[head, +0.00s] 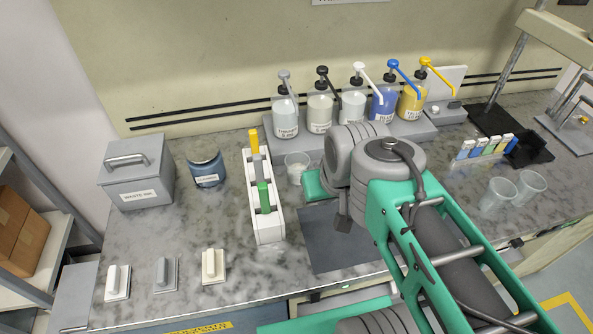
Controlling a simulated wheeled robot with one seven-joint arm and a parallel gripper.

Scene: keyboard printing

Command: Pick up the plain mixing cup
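Two more clear cups, a left one (497,195) and a right one (531,185), stand close together upright on the counter at the right and look empty. I cannot tell which cup is the plain mixing cup. My gripper (343,220) is over the dark mat (325,250), just right of and nearer than the cup by the rack. It is mostly hidden behind my own wrist, so its opening and anything in it cannot be seen.
Pump bottles stand on a grey base (421,128) at the back. A white rack (269,232) holds several coloured items. A grey waste ink box (137,178), a blue jar (207,170) and small handled blocks (214,267) are at the left. Coloured vials (484,148) stand at the right.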

